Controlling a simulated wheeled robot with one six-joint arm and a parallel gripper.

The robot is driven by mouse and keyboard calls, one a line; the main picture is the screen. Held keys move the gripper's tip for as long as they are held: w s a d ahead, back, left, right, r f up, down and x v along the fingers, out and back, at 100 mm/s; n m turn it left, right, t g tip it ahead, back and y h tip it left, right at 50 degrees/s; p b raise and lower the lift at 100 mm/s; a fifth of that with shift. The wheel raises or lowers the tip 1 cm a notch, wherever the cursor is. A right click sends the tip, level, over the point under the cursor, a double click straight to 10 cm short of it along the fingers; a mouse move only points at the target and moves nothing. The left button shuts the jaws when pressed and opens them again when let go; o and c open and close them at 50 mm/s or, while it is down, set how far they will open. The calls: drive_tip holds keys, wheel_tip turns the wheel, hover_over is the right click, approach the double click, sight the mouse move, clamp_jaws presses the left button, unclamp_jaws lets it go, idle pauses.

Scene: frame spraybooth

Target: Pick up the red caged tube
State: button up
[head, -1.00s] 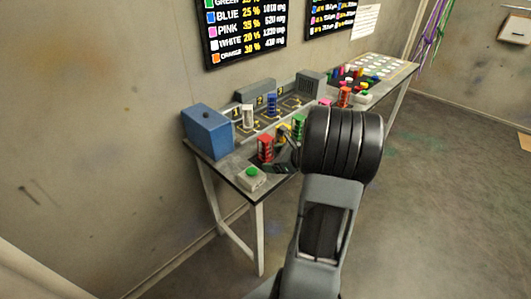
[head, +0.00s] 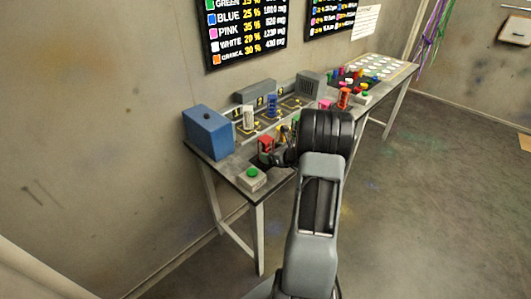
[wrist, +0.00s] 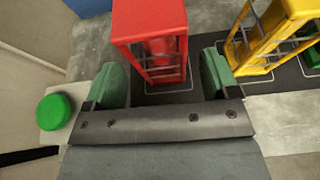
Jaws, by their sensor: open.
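The red caged tube (wrist: 150,45) stands on a dark mat on the table, upright, with a red tube inside a square red frame. In the wrist view it is between the two green fingers of my gripper (wrist: 160,82), which are open with a gap on each side. In the head view the red caged tube (head: 265,146) shows near the front left of the table, partly hidden by my gripper (head: 279,158).
A yellow caged tube (wrist: 268,35) stands close to the right finger in the wrist view. A green button box (head: 252,176) sits at the table's near corner. A blue box (head: 208,131) is behind, at the left end. A white tube (head: 248,117) and blue tube (head: 272,105) stand at the back.

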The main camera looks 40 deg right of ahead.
sight(270, 151)
drive_tip(key=shift+p+x, duration=0.35)
drive_tip(key=shift+x, duration=1.6)
drive_tip(key=shift+r, duration=0.1)
drive_tip(key=c, duration=1.1)
drive_tip(key=shift+c, duration=0.2)
